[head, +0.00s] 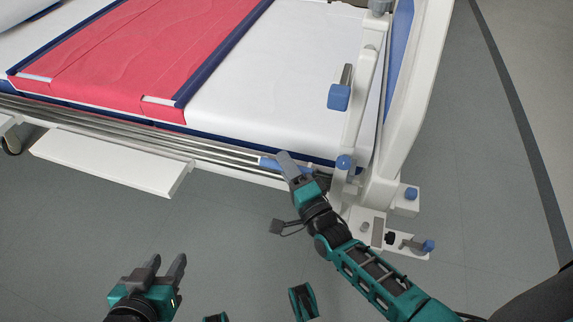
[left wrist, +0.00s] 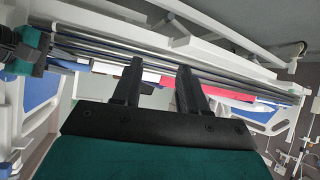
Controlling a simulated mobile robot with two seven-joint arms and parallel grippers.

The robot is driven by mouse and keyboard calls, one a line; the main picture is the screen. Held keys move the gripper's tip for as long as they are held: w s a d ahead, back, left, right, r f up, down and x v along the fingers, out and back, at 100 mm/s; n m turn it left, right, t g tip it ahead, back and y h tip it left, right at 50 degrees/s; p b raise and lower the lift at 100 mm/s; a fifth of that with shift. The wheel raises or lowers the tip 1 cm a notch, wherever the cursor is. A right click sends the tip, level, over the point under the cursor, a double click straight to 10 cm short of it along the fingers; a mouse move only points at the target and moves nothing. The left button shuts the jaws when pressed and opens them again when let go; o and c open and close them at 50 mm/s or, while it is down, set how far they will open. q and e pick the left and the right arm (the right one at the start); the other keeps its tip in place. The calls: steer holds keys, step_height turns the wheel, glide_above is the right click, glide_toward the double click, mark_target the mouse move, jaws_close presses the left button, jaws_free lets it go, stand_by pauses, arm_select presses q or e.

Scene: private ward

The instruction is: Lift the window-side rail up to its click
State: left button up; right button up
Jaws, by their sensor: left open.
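The rail (head: 110,120) is a set of long grey metal bars, folded down low along the near side of the bed. It also shows in the left wrist view (left wrist: 235,84), running across beyond the fingers. A blue piece (head: 268,163) sits at its right end. My right gripper (head: 287,164) is at that blue piece, and its fingers partly cover it; whether they grip it is unclear. My left gripper (head: 166,264) is open and empty, in front of the bed and apart from the rail. Its two spread fingers show in the left wrist view (left wrist: 158,82).
The bed has a white sheet (head: 285,70) and a red cover (head: 150,55). A white ledge (head: 110,162) juts out low at left. Grey floor is clear around my left gripper.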

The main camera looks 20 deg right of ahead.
jaws_close()
arm_select(q)
steer(key=shift+r, duration=0.1)
arm_select(e)
steer(key=shift+r, duration=0.1)
steer(key=shift+r+p, duration=0.25)
steer(key=shift+p, duration=0.05)
step_height(320, 180, up, 6)
steer(key=p, duration=0.5)
steer(key=shift+w, duration=0.1)
arm_select(q)
steer(key=s+a+r+p, duration=0.1)
steer(key=a+r+p, duration=0.2)
steer(key=r+p, duration=0.7)
steer(key=shift+r+y, duration=0.3)
steer(key=shift+y, duration=0.1)
arm_select(e)
step_height(320, 180, up, 11)
steer(key=shift+r, duration=0.15)
arm_select(q)
steer(key=shift+s, duration=0.1)
